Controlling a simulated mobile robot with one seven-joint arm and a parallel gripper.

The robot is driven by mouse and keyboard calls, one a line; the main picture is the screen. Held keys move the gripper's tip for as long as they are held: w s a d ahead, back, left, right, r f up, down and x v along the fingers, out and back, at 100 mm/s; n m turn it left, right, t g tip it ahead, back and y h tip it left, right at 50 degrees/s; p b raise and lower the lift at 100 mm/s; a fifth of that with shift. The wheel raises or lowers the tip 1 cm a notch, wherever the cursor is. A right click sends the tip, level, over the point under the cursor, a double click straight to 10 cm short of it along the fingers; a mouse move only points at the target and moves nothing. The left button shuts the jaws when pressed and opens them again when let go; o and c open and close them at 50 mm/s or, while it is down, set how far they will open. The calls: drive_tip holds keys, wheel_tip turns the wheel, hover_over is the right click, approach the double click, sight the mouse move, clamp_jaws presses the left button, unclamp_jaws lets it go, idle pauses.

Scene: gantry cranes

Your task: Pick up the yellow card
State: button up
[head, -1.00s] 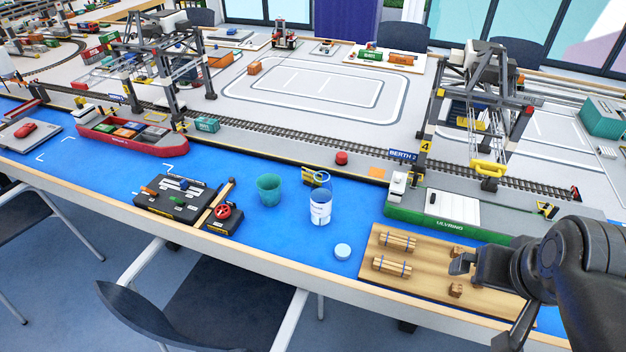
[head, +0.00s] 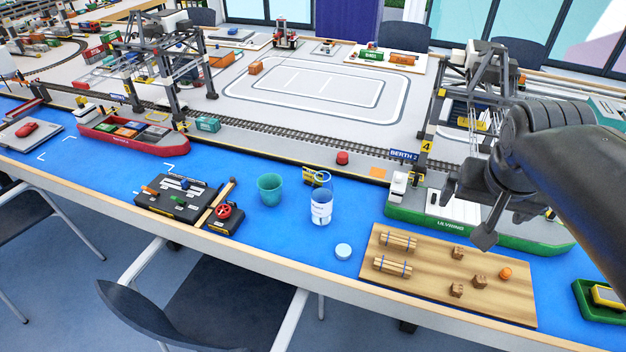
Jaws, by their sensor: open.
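I cannot single out the yellow card with certainty. A small yellow-edged piece (head: 309,175) stands on the blue surface behind the clear cup, partly hidden by it. A flat yellow item (head: 607,296) with a pale face lies in the green tray at the right edge, cut off by the frame.
A teal cup (head: 269,189) and a clear cup (head: 321,207) stand mid-table. A wooden board (head: 430,285) bears log bundles and small blocks. The green ship (head: 400,210) and a gantry crane (head: 440,110) stand near my arm. Blue surface around the white lid (head: 343,251) is clear.

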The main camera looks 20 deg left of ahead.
drive_tip(key=w+a, duration=0.9)
drive_tip(key=w, duration=0.4)
drive_tip(key=m, duration=0.2)
hover_over(312, 171)
drive_tip(key=s, duration=0.4)
wheel_tip(312, 171, down, 25)
drive_tip(key=shift+g, duration=0.4)
drive_tip(key=x, duration=0.5)
drive_tip(key=shift+a+f, duration=0.1)
drive_tip(key=shift+a, duration=0.05)
drive_tip(key=shift+x, duration=2.7)
drive_tip(key=shift+w, duration=0.2)
drive_tip(key=shift+c, duration=0.6)
drive_tip(key=c, duration=0.9)
